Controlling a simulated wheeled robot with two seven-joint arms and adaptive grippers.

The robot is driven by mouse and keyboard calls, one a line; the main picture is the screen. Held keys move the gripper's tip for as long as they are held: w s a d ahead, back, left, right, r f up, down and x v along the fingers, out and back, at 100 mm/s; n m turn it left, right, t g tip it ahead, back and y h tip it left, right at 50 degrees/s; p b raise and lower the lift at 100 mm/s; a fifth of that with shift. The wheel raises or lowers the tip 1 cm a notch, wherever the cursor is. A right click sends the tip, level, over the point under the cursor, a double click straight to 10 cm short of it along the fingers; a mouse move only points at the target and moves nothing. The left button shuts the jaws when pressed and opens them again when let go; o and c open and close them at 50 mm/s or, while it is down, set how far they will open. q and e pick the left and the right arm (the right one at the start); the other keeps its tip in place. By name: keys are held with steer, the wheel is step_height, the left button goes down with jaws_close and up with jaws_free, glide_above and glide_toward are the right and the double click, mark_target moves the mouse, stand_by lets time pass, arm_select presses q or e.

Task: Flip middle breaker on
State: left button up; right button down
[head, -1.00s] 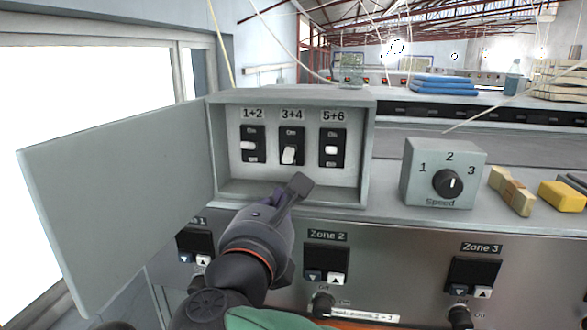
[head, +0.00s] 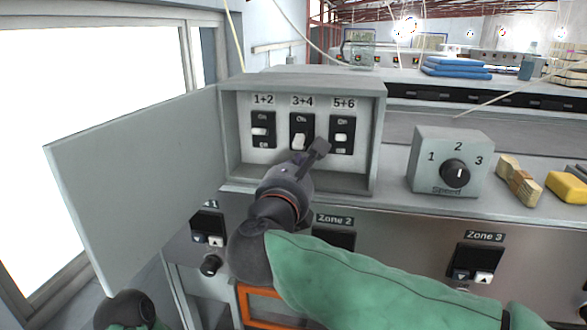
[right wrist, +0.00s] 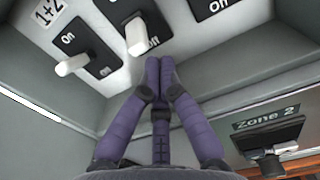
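The middle breaker (head: 301,124), labelled 3+4, sits in the open grey box between breakers 1+2 and 5+6. Its white lever (head: 299,142) is in the lower part of the switch, with "On" printed at the top. My right gripper (head: 316,151) is in front of the box, just below and right of that lever, partly covering the switch's lower end. In the right wrist view its purple fingers (right wrist: 160,64) are together with nothing between them, close to the middle lever (right wrist: 138,36); contact cannot be told.
Breaker 1+2 (head: 263,130) and breaker 5+6 (head: 341,135) flank the middle one closely. The box's open door (head: 130,190) fills the left side. A speed knob box (head: 450,160) stands to the right on the panel top. The Zone 2 controls are below.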

steer(key=shift+w+d, duration=0.1)
steer(key=shift+w, duration=0.45)
steer(key=shift+s+r+p, duration=0.1)
steer(key=shift+r+p, duration=0.1)
steer(key=shift+p, duration=0.35)
steer(key=shift+g, duration=0.4)
steer(key=shift+s+r+p, duration=0.1)
steer(key=shift+p, duration=0.3)
